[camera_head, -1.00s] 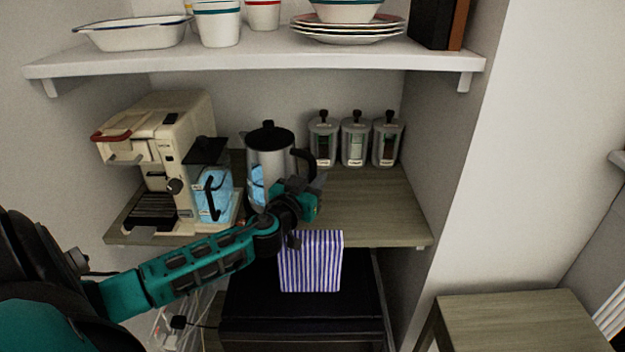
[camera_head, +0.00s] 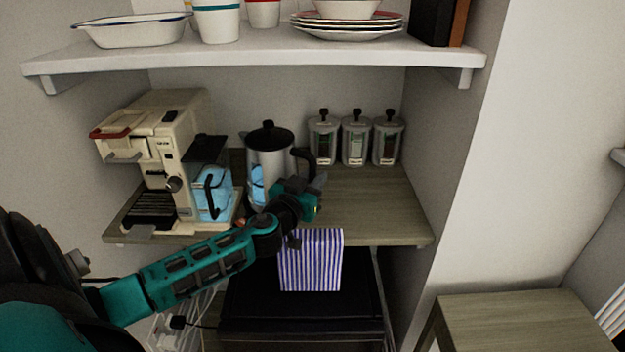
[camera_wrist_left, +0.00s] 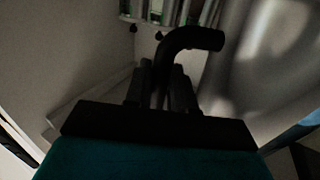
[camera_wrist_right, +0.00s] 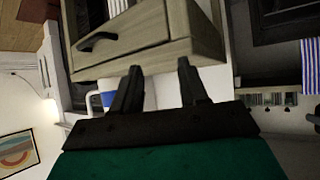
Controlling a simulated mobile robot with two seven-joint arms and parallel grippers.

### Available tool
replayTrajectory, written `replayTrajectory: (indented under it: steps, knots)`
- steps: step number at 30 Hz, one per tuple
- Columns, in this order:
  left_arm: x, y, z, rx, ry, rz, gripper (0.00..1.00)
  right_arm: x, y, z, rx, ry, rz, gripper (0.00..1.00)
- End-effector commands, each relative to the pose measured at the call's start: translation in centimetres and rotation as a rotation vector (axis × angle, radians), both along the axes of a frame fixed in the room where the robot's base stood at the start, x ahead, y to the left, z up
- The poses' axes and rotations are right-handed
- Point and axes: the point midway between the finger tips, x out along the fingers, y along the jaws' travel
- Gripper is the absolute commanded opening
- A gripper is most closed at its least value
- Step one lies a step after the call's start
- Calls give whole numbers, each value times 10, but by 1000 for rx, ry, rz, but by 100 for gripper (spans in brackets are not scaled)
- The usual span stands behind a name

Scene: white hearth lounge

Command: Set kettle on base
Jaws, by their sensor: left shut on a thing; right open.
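The kettle (camera_head: 268,161) is a silver jug with a black lid, a blue-lit window and a black handle, standing upright on the wooden shelf in the head view. My left gripper (camera_head: 318,183) is at the handle's side, to the right of the kettle body. In the left wrist view its fingers (camera_wrist_left: 163,88) are shut on the black handle (camera_wrist_left: 190,42), with the shiny body at right. The kettle's base is hidden behind my left arm, so I cannot tell whether the kettle rests on it. My right gripper (camera_wrist_right: 155,88) is open and empty.
A cream coffee machine (camera_head: 165,150) stands close left of the kettle. Several grey canisters (camera_head: 355,140) stand behind right. A white upper shelf (camera_head: 260,54) hangs above. A striped towel (camera_head: 310,262) hangs below. The wooden shelf (camera_head: 375,205) is clear at right. A drawer (camera_wrist_right: 140,40) is near my right gripper.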

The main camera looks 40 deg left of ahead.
Motion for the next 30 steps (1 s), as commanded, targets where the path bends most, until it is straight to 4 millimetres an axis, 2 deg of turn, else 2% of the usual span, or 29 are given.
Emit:
replayTrajectory:
  steps: [1,16,17,19,24,25,30]
  knots:
    - [1,1,5,12,-10,1,0,0,0,-1,0,0,0,43]
    - [1,1,-4,10,-10,1,0,0,0,-9,0,0,0,43]
    - [1,1,-3,10,-10,1,26,0,0,-8,0,0,0,43]
    - [1,1,-4,8,-8,0,33,0,0,-8,0,0,0,43]
    - [0,0,-6,4,-4,0,34,0,0,-8,0,0,0,43]
    - [-1,-1,-13,-9,7,0,34,0,0,-9,0,0,0,43]
    - [-7,-2,-13,-8,6,-1,34,0,0,-9,0,0,0,43]
